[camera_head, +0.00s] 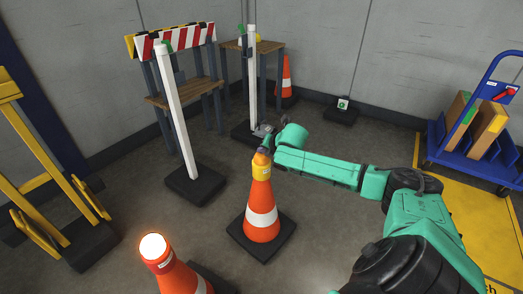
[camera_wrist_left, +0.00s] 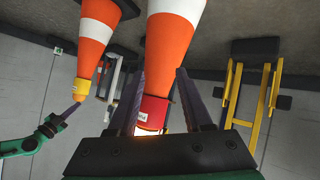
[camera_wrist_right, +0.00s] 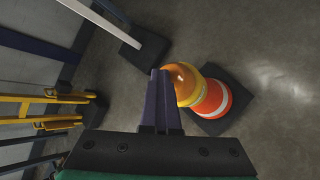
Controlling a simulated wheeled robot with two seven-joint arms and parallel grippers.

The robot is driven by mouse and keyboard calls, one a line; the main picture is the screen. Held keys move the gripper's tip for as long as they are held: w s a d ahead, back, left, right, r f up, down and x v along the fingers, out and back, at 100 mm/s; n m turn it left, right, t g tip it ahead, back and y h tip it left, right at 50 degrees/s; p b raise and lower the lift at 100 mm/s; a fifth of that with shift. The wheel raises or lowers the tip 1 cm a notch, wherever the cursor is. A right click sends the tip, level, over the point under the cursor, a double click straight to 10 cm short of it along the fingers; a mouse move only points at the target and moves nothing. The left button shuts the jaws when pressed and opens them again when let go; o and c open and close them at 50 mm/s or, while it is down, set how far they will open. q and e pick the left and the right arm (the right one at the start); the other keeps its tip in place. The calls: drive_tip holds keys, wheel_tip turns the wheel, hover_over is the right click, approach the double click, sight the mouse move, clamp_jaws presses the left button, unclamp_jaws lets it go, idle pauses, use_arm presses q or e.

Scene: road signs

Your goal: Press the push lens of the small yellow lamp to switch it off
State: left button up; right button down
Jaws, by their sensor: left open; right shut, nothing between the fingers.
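The small yellow lamp (camera_head: 262,170) sits upright on top of the middle orange-and-white cone. Its amber lens looks unlit. My right gripper (camera_head: 265,149) is shut and empty, with its fingertips at the lens from above. In the right wrist view the closed fingertips (camera_wrist_right: 159,74) lie right beside the amber lens (camera_wrist_right: 182,80); I cannot tell whether they touch. The left wrist view also shows the yellow lamp (camera_wrist_left: 81,88) with the right fingers at its lens. My left gripper (camera_wrist_left: 160,75) is open and empty, its fingers in front of a red lamp (camera_wrist_left: 152,110); the head view does not show it.
The red lamp's lens (camera_head: 153,246) glows bright on the nearer cone at lower left. White posts (camera_head: 178,115) on black bases stand behind. A striped barrier (camera_head: 175,40), yellow frames (camera_head: 40,160) and a blue trolley (camera_head: 475,150) stand around. Floor right of the middle cone is clear.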

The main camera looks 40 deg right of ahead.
sight(263, 156)
drive_tip(key=shift+s+f, duration=0.35)
drive_tip(key=shift+f, duration=0.55)
drive_tip(key=r+p, duration=0.4)
drive_tip(key=p, duration=0.1)
drive_tip(key=r+p, duration=0.2)
drive_tip(key=shift+w+d+r+p, duration=0.1)
drive_tip(key=shift+w+r+p, duration=0.05)
drive_tip(key=shift+w+p, duration=0.15)
